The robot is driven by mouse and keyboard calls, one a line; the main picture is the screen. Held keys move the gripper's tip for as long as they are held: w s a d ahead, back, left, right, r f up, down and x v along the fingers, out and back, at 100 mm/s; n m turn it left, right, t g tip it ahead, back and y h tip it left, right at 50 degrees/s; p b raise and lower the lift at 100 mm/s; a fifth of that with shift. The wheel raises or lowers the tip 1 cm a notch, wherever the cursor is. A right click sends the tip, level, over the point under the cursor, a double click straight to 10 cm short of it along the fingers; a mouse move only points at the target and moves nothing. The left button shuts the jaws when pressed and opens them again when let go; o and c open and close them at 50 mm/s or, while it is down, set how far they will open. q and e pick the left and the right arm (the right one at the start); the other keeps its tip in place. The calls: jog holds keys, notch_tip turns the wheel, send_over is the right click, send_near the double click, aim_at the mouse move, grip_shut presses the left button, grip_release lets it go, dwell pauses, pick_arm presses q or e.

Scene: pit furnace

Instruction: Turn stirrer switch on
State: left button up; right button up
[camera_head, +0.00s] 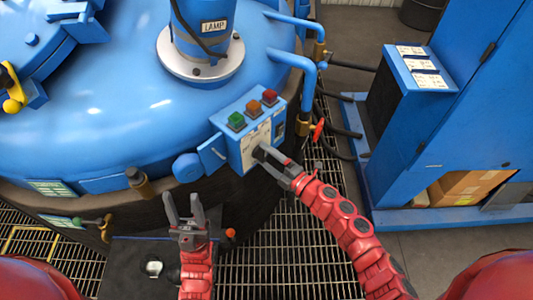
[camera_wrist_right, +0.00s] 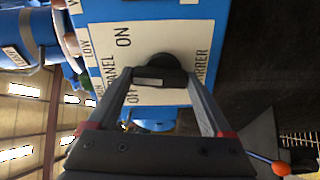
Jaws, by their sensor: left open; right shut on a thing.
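The stirrer switch is a black round knob (camera_wrist_right: 158,62) on a white label plate (camera_wrist_right: 112,62) marked ON, OFF and STIRRER in the right wrist view. The plate is on the front of a blue control box (camera_head: 232,148) on the furnace side. My right gripper (camera_head: 262,153) is at the plate, its fingers closed on the knob; it also shows in the right wrist view (camera_wrist_right: 160,78). The fingertips partly hide the knob, and I cannot tell its exact setting. My left gripper (camera_head: 184,208) is open and empty, in front of the furnace and left of the box.
Green (camera_head: 237,120), orange (camera_head: 254,106) and red (camera_head: 270,96) buttons are on top of the box. Blue pipes and a red-handled valve (camera_head: 317,130) are to its right. A blue cabinet (camera_head: 450,120) stands at the right. Metal grating (camera_head: 290,230) covers the floor.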

jog(key=m+p, duration=0.3)
jog(key=m, duration=0.2)
jog(key=shift+r+m, duration=0.1)
jog(key=shift+m, duration=0.3)
jog(key=shift+w+d+m+p, duration=0.1)
jog(key=shift+m+p, duration=0.4)
jog(key=shift+m, duration=0.3)
jog(key=shift+f, duration=0.2)
jog(key=o, duration=1.2)
jog(key=shift+c, duration=0.2)
jog(key=b+v, duration=0.3)
jog(key=v, duration=1.4)
jog(key=shift+d+r, duration=0.1)
jog(key=shift+d, duration=0.05)
